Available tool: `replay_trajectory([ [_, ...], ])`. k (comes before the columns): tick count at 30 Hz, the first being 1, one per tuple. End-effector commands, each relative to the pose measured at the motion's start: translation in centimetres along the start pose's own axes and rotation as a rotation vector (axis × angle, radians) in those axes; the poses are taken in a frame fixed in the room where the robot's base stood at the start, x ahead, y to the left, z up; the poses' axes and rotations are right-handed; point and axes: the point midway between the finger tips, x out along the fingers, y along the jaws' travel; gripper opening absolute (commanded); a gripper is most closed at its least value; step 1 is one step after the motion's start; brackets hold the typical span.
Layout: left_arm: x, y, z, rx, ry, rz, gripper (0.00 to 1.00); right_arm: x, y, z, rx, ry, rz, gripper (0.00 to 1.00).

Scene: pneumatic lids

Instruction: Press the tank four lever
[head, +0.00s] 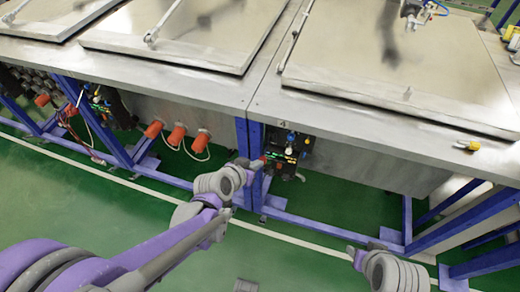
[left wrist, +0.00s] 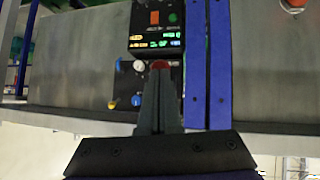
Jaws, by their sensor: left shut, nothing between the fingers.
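The tank marked 4 (head: 350,140) has a dark control panel (head: 287,153) on its front beside a blue post. The panel also shows in the left wrist view, upside down, with a lit display (left wrist: 157,41). My left gripper (head: 256,163) is shut and empty at the panel's left side. In the left wrist view its fingertips (left wrist: 161,74) are right at a red knob-like part (left wrist: 160,64), partly hidden by the fingers; I cannot tell whether they touch. Whether this red part is the lever is unclear. My right gripper (head: 350,251) is low at right, too small to judge.
A lid (head: 400,60) covers the tank top. Blue frame posts (head: 249,140) stand close by the panel. Orange plugs (head: 176,136) sit under the neighbouring tank. The green floor in front is clear.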

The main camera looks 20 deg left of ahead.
Motion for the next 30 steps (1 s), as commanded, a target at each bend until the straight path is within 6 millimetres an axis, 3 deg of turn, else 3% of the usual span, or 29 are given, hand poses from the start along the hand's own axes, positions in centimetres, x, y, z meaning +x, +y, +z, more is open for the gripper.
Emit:
replay_trajectory([
  [1, 0.8, -0.2, 1.4, 0.006, 0.042, -0.001, 0.00, 1.5, 0.0, 0.9, 0.000, -0.006, 0.000, 0.46],
  [4, 1.5, -0.3, 2.3, 0.022, 0.128, -0.001, 0.00, 2.8, 0.0, 1.7, 0.000, -0.011, 0.000, 0.46],
  [10, 2.9, -0.6, 3.7, 0.023, 0.117, 0.000, 0.00, 4.8, 0.0, 2.8, 0.000, -0.018, 0.000, 0.46],
  [30, 1.5, -0.3, 1.9, 0.023, 0.117, 0.001, 0.00, 2.9, 0.0, 1.8, 0.000, -0.011, 0.000, 0.46],
])
